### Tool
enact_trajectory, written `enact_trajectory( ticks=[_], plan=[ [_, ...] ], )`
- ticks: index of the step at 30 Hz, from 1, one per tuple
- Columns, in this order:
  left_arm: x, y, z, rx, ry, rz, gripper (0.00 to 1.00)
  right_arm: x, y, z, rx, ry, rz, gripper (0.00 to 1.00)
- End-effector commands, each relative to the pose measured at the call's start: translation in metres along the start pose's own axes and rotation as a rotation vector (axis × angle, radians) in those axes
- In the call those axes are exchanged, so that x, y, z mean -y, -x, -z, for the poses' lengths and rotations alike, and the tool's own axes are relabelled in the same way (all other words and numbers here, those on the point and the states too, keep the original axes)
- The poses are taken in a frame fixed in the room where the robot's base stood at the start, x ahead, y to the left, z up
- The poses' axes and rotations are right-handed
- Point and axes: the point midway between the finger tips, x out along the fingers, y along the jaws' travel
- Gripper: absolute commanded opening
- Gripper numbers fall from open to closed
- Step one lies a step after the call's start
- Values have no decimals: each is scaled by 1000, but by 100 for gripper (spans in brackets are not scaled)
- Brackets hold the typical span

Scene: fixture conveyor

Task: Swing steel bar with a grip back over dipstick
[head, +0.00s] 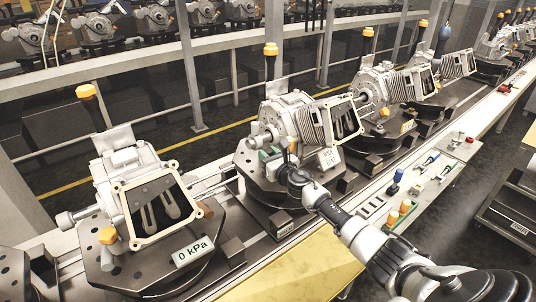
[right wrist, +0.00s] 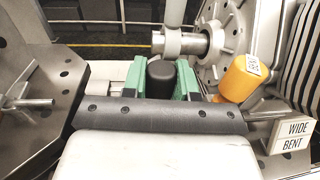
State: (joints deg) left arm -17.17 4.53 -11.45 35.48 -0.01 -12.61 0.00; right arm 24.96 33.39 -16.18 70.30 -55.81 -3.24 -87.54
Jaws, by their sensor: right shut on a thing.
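My right gripper (head: 276,155) is at the lower front of the middle engine (head: 292,112). In the right wrist view its green fingers (right wrist: 160,82) are shut on a black rounded grip (right wrist: 160,74), seen nearly end-on. Most of the steel bar behind the grip is hidden. An orange handle with a small tag (right wrist: 239,77), which looks like the dipstick, is just right of the fingers, apart from them and tilted. It also shows as a small orange spot in the head view (head: 291,146). My left gripper is not in view.
A fixture with a "0 kPa" sign (head: 192,252) holds another engine at the left. More engines follow along the conveyor at the right. A plate reading "WIDE BENT" (right wrist: 295,136) is right of the gripper. A tool board (head: 436,172) lies beside the conveyor.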

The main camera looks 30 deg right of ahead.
Motion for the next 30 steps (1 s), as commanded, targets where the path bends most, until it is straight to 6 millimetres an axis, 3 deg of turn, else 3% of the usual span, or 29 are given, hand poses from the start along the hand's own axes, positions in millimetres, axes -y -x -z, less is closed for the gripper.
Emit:
enact_trajectory(
  ticks=[6, 15, 30],
  plan=[
    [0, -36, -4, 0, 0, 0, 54, 0, 7, 8, 0, 4, -184, 5],
    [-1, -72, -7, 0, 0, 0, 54, -1, 13, 7, 0, 1, -356, 5],
    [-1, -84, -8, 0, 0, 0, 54, -2, 16, 2, -1, 0, -433, 5]
  ],
)
